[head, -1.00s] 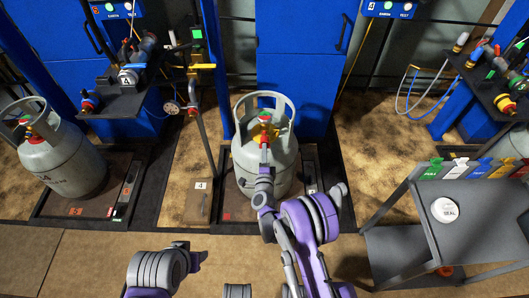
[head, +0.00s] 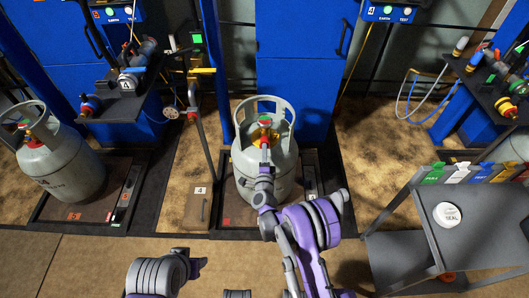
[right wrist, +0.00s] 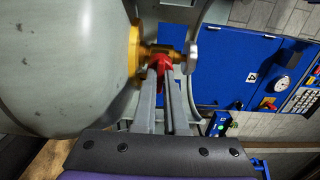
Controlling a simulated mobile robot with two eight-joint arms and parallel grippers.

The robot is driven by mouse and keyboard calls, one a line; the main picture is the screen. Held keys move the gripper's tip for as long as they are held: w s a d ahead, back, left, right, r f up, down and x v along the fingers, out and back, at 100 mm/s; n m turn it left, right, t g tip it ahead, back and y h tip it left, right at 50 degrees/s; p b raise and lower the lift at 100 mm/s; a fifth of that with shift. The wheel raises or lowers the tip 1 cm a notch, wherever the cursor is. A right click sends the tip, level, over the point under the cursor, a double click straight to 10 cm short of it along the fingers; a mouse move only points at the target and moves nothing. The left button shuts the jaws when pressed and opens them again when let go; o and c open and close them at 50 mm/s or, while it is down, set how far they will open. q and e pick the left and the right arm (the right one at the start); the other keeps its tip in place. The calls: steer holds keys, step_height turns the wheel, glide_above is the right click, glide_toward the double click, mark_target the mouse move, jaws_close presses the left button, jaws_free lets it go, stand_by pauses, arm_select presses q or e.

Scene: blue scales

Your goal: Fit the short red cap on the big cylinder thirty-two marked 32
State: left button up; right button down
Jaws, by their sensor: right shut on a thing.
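A large grey cylinder (head: 264,177) with a ring collar stands upright on the middle scale platform; I cannot read its number. Its brass valve sits inside the collar and shows in the right wrist view (right wrist: 152,50). My right gripper (head: 264,156) reaches through the collar opening to the valve. In the right wrist view its two fingers (right wrist: 162,88) are shut on the short red cap (right wrist: 161,66), which is at the valve's side outlet. I cannot tell how far it is seated. My left gripper (head: 197,264) is low in the head view, away from the cylinder; its jaws are unclear.
Another grey cylinder (head: 60,165) stands on the left scale. A grey cart (head: 480,216) with coloured tag slots and a white SEAL disc (head: 447,214) stands at right. Blue cabinets and a post stand behind. Open floor lies in front of the scales.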

stand_by(0.4)
steer(key=shift+m+b, duration=0.65)
steer(key=shift+m, duration=1.05)
steer(key=m, duration=0.3)
steer(key=shift+m, duration=0.3)
steer(key=shift+m, duration=1.7)
